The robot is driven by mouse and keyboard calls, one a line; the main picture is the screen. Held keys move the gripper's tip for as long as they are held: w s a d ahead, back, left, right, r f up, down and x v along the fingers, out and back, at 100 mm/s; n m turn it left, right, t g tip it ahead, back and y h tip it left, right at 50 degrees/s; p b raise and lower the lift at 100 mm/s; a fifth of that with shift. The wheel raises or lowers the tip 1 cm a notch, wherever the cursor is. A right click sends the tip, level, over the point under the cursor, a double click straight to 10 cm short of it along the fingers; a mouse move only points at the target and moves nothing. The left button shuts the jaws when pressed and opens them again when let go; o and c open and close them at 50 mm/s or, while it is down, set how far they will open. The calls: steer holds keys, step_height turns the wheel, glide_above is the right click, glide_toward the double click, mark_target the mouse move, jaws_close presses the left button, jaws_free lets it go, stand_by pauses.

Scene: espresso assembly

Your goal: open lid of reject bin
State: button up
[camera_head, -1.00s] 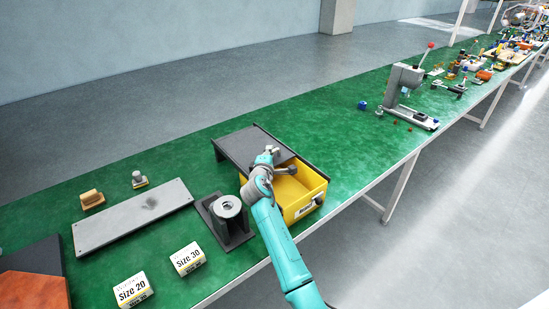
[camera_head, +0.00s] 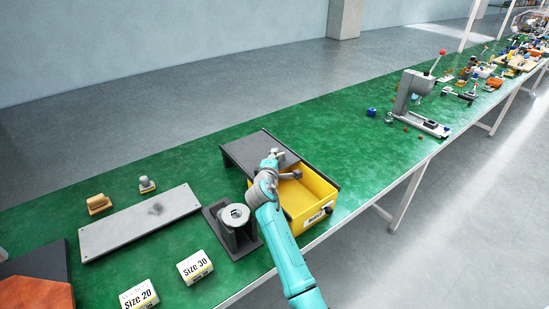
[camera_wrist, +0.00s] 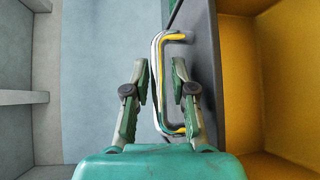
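The reject bin is a yellow box (camera_head: 313,206) with a white label on its front, near the table's front edge. Its dark grey lid (camera_head: 252,150) lies flat over the back part, and the yellow inside shows in front of it. In the wrist view, the lid's bracket-shaped handle (camera_wrist: 158,85) stands at the grey lid edge, with the yellow inside (camera_wrist: 285,80) to the right. My gripper (camera_wrist: 161,75) has one finger on each side of the handle bar, with small gaps showing. In the head view, my gripper (camera_head: 285,160) is above the bin, and my arm hides part of it.
A dark stand with a grey cylinder (camera_head: 236,213) is close left of my arm. Boxes marked Size 30 (camera_head: 195,267) and Size 20 (camera_head: 139,296) and a grey plate (camera_head: 125,228) lie further left. A lever press (camera_head: 411,95) stands at the right. The green table between is clear.

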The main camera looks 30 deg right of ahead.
steer(key=v, duration=1.2)
steer(key=shift+a+f, duration=0.1)
steer(key=shift+f, duration=0.1)
